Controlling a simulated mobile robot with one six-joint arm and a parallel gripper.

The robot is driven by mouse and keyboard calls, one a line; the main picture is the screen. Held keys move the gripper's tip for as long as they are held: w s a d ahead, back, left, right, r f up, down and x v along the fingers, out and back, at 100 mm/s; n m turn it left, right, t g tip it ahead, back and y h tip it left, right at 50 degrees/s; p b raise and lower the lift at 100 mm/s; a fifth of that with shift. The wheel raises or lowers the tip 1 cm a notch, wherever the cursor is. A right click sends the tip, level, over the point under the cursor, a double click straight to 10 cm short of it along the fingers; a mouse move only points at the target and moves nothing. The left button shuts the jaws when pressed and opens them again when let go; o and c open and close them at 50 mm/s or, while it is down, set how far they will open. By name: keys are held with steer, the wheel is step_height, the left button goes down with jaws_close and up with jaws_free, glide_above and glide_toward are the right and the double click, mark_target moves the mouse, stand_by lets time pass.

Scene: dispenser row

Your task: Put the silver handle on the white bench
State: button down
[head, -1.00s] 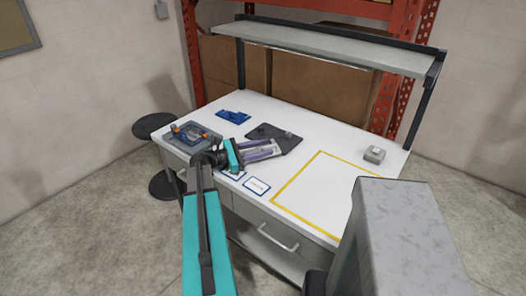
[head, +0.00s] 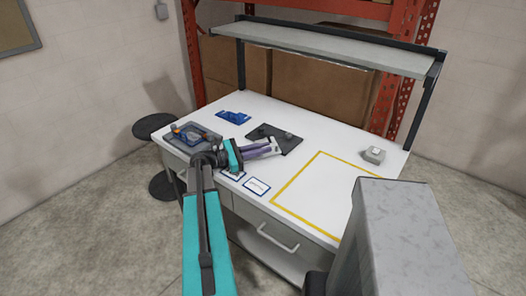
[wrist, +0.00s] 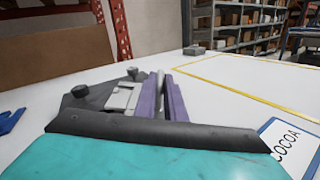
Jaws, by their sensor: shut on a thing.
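The white bench (head: 325,132) fills the middle of the head view; its top also shows in the wrist view (wrist: 215,108). My gripper (head: 278,148) is low over the bench, beside a dark plate (head: 268,131). Its two purple fingers are close together in the wrist view (wrist: 161,92). A thin silver piece, apparently the silver handle (wrist: 160,80), shows between them, and the gripper is shut on it. The fingers hide most of it, and I cannot tell whether it touches the plate or bench.
A shelf (head: 330,48) overhangs the back.

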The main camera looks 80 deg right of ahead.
steer(key=shift+r+b, duration=0.35)
steer(key=shift+r, duration=0.35)
steer(key=shift+a+r+b, duration=0.25)
steer(key=shift+r, duration=0.25)
steer(key=shift+a+r+b, duration=0.2)
steer(key=shift+r, duration=0.25)
steer(key=a+b, duration=0.1)
steer(key=a, duration=0.3)
steer(key=w+a+r, duration=0.1)
steer(key=a, duration=0.3)
steer(key=a+b, duration=0.1)
steer(key=a, duration=0.3)
steer(key=shift+w+a+r+b, duration=0.15)
steer(key=shift+w+a+b, duration=0.15)
steer(key=shift+a+b, duration=0.05)
steer(key=shift+w+a+r+p, duration=0.1)
steer(key=shift+a+p, duration=0.45)
steer(key=shift+p, duration=0.35)
steer(key=shift+w+a+r+p, duration=0.1)
steer(key=shift+a+p, duration=0.45)
steer(key=shift+p, duration=0.35)
